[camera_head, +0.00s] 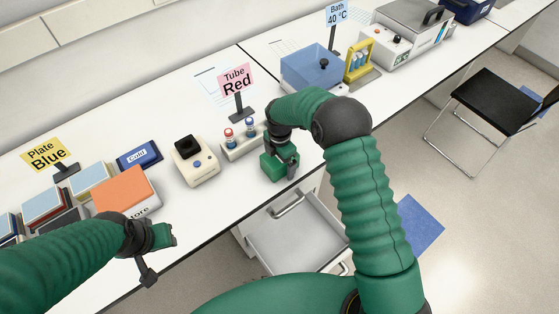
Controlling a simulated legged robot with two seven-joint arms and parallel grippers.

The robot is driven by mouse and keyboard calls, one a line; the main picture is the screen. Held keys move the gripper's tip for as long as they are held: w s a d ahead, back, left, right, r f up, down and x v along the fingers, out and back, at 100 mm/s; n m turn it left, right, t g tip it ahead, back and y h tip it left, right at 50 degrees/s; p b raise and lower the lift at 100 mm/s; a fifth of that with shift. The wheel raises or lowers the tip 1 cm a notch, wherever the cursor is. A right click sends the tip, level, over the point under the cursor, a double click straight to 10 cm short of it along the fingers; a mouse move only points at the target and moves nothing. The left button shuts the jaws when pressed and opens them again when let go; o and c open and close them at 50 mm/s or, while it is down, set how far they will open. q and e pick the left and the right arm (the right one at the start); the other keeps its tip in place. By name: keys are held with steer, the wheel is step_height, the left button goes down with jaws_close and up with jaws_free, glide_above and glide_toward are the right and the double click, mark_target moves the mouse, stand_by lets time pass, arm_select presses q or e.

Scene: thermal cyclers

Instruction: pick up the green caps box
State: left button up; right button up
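The green caps box (267,168) is a small dark green block near the front edge of the bench, below the red tube sign. My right gripper (289,163) reaches down over it from above, with a dark finger across its near right side. The gripper overlaps the box, and the far finger is hidden, so I cannot tell whether it is shut on the box. I cannot tell whether the box touches the bench. My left gripper (160,257) is at the front left edge of the bench, open and empty, with its fingers spread apart.
A tube rack (240,147) stands just behind the box, with a small white device (194,161) to its left. An orange-topped box (126,193) lies near my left gripper. A blue water bath (311,69) stands behind my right arm. An open drawer (295,237) juts out below.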

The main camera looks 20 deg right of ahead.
steer(key=shift+s+r, duration=0.1)
steer(key=c, duration=1.8)
